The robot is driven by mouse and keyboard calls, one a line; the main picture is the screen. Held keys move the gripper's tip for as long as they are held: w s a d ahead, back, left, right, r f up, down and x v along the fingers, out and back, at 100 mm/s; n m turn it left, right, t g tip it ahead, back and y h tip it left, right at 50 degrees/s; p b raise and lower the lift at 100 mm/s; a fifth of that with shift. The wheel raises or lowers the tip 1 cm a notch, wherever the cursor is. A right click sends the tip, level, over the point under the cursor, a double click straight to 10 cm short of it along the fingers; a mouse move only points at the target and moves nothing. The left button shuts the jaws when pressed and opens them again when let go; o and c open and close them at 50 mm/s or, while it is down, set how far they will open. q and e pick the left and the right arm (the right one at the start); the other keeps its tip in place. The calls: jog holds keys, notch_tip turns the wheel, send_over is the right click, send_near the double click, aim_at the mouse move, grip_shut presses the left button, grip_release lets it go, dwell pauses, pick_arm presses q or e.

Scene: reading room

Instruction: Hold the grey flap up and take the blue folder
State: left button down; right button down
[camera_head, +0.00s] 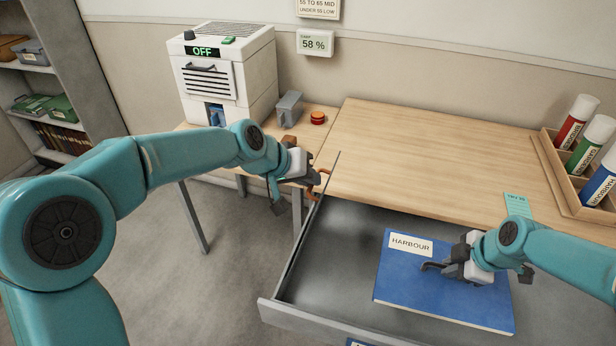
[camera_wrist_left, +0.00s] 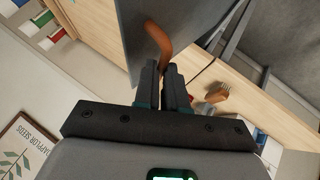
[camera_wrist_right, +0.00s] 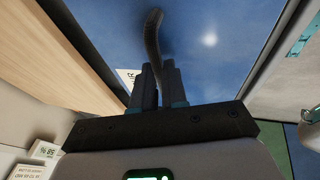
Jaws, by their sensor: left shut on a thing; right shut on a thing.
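The grey flap (camera_wrist_left: 195,18) stands up at the left side of the open grey drawer (camera_head: 330,235), seen nearly edge-on in the head view. My left gripper (camera_head: 312,178) is shut on the flap's curved orange handle (camera_wrist_left: 160,45). The blue folder (camera_head: 400,280), labelled HARBOUR, lies flat in or just over the drawer; I cannot tell if it touches the bottom. My right gripper (camera_head: 432,267) is shut on the folder's dark curved handle (camera_wrist_right: 152,40). Part of the folder is hidden by my right wrist.
A wooden desk top (camera_head: 420,150) lies behind the drawer. A rack of red, green and blue tubes (camera_head: 580,185) stands at the right. A white machine reading OFF (camera_head: 225,75), a grey box (camera_head: 289,108) and a red button (camera_head: 318,118) stand on the left table.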

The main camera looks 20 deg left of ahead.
jog(key=shift+s+d+r, duration=0.2)
jog(key=shift+s+d, duration=0.05)
jog(key=shift+d, duration=0.65)
jog(key=shift+s+d+r, duration=0.15)
jog(key=shift+s+d, duration=0.15)
jog(key=shift+d, duration=0.65)
jog(key=shift+s+d+r, duration=0.2)
jog(key=shift+s+d, duration=0.05)
jog(key=shift+d, duration=0.65)
pick_arm(q)
jog(key=shift+f, duration=0.15)
jog(key=shift+d, duration=0.1)
jog(key=d+f, duration=0.5)
jog(key=d, duration=0.3)
jog(key=d+f, duration=0.5)
jog(key=d, duration=0.4)
jog(key=shift+d+f, duration=0.2)
